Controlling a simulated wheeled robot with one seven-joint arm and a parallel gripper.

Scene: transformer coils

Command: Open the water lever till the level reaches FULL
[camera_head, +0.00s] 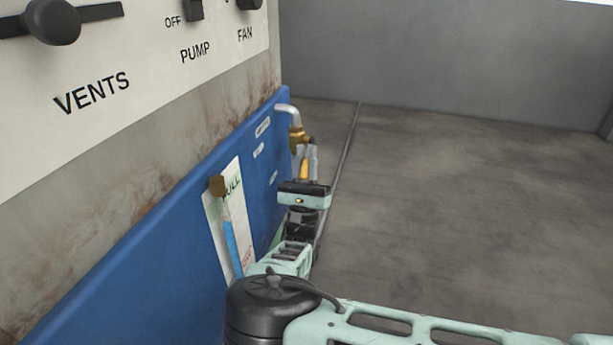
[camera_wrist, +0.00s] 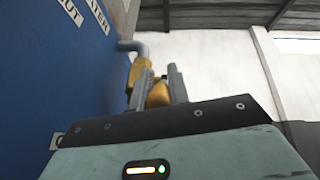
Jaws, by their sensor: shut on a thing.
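The water lever (camera_head: 304,168) is a yellow-orange handle below a brass valve (camera_head: 297,137) on a grey pipe (camera_head: 289,110) that comes out of the blue panel. My gripper (camera_head: 309,165) is shut on the lever; the wrist view also shows the lever (camera_wrist: 158,95) between the two grey fingers. The level gauge (camera_head: 231,243) is a tube with blue liquid in front of a white strip marked FULL (camera_head: 232,187) near its top. The blue column's top appears below the FULL mark. My arm hides the gauge's lower end.
The blue panel (camera_head: 130,265) stands close on the left of my arm. Above it is a control plate (camera_head: 140,60) with VENTS, PUMP and FAN controls. Concrete floor (camera_head: 460,190) lies open to the right, with a grey wall (camera_head: 450,60) behind.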

